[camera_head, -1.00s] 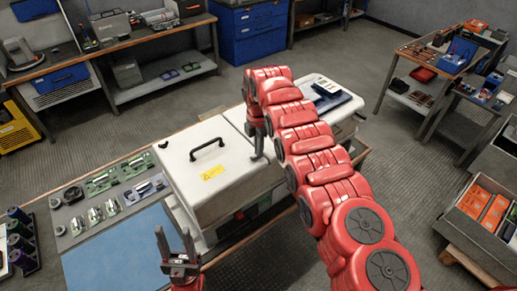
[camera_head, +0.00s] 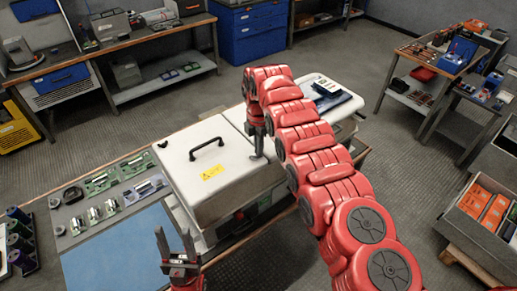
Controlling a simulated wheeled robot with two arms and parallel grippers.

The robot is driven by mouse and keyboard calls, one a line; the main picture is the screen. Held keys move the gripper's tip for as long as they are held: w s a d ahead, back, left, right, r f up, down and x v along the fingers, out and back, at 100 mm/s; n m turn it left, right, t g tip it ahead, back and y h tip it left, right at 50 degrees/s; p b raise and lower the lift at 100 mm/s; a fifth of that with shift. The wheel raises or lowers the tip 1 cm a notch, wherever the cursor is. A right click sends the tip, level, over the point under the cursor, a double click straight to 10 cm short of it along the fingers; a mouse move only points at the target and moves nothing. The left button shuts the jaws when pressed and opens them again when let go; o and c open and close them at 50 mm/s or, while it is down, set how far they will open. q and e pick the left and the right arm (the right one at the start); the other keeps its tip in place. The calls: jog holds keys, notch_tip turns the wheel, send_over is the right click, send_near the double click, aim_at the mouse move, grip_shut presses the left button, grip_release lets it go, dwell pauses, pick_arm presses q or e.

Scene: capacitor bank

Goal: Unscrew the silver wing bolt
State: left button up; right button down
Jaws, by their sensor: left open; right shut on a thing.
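A white box (camera_head: 186,184) with a black handle and a yellow warning label stands on the workbench. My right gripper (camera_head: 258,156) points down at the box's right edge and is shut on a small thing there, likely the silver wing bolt. The jaws and the box edge hide most of it, so I cannot make out its shape. My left gripper (camera_head: 176,246) is open and empty, fingers pointing up, in front of the box near the blue mat.
A blue mat (camera_head: 122,254) and a grey tray (camera_head: 72,212) with several parts lie left of the box. Dark cylinders (camera_head: 20,240) stand at the far left. A second white lid with a dark device (camera_head: 330,98) lies behind my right arm.

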jog(key=shift+a+f+m+b, duration=0.1)
jog(key=shift+f+m+b, duration=0.2)
jog(key=shift+b, duration=0.1)
jog(key=shift+s+r, duration=0.1)
jog(key=shift+r, duration=0.15)
jog(key=c, duration=1)
grip_release()
jog(key=shift+r, duration=0.1)
